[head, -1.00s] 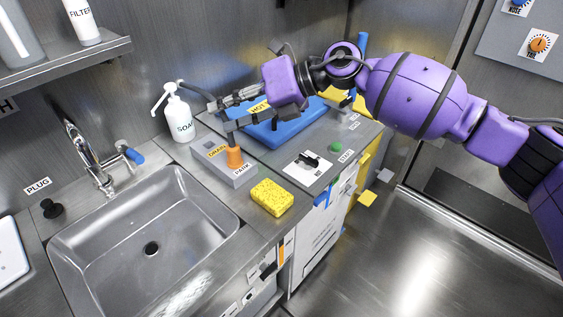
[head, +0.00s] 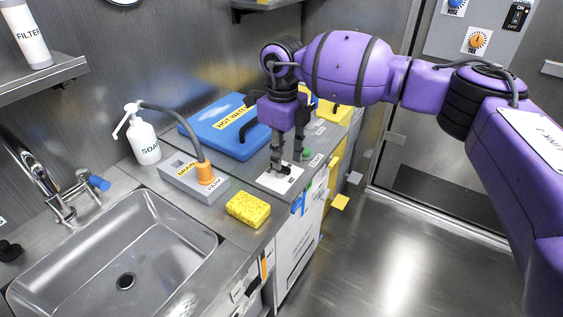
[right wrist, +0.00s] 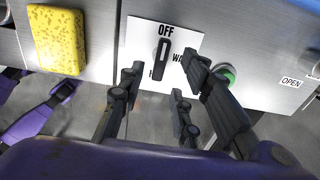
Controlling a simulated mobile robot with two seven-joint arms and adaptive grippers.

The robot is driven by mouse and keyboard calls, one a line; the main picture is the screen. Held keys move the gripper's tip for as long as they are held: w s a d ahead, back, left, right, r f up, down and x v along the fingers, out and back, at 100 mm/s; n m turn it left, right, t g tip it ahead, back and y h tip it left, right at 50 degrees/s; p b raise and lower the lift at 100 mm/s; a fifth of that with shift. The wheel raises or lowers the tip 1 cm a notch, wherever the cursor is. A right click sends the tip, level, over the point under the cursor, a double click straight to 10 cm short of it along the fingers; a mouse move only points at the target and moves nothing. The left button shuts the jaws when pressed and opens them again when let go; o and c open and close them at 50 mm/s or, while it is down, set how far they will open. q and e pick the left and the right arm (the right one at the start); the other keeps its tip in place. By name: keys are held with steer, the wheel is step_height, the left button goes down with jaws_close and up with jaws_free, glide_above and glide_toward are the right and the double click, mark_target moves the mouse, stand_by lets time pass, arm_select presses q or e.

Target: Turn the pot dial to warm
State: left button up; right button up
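The pot dial is a black knob (right wrist: 162,53) on a white plate (right wrist: 188,38) in the right wrist view. The plate reads OFF at the top, partly covered "WA…" at the right and an "H…" below. The knob lies nearly along the line toward OFF. My right gripper (right wrist: 160,72) is open, its fingertips apart on the two sides of the knob's lower end; contact cannot be told. In the head view my right gripper (head: 287,162) points down over the plate (head: 271,182), hiding part of the dial.
A green button (right wrist: 227,74) is close to the right finger. A yellow sponge (head: 248,209) lies left of the plate. The sink (head: 120,245) is at left.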

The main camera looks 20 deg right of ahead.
steer(key=shift+f, duration=1.4)
jaws_close()
